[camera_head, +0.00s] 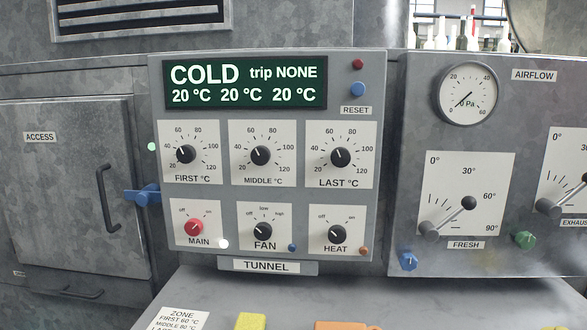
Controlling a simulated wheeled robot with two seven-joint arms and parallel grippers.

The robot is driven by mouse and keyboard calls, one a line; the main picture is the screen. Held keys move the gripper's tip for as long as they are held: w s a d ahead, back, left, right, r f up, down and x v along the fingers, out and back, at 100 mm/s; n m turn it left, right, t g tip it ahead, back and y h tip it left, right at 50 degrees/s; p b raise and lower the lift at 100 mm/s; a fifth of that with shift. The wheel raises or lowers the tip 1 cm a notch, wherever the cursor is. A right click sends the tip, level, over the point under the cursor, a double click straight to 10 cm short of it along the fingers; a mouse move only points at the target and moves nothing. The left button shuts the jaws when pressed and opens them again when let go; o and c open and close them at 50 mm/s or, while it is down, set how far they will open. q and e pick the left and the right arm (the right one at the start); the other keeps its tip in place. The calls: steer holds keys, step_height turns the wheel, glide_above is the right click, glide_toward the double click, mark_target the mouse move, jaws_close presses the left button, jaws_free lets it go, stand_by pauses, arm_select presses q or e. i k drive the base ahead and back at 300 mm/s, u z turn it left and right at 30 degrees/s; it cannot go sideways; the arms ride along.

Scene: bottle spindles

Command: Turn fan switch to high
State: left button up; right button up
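The fan switch (263,232) is a black knob on a white plate marked off, low and high. It sits in the lower middle of the tunnel control panel (380,150). Its white pointer mark appears to lean up and left, toward off. A small blue lamp (292,247) beside it looks unlit. Neither of my grippers shows in the head view, and nothing touches the knob.
A red main knob (194,228) with a bright white lamp (223,243) is to the left, a heat knob (337,234) to the right. Temperature dials are above. The display (245,83) reads COLD, trip NONE. A blue latch (144,195) sticks out at the left.

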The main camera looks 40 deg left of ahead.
mark_target(263, 231)
steer(key=u, duration=1.05)
steer(key=k, duration=1.3)
steer(key=u, duration=0.4)
steer(key=i, duration=0.9)
steer(key=u, duration=0.85)
steer(key=i, duration=0.25)
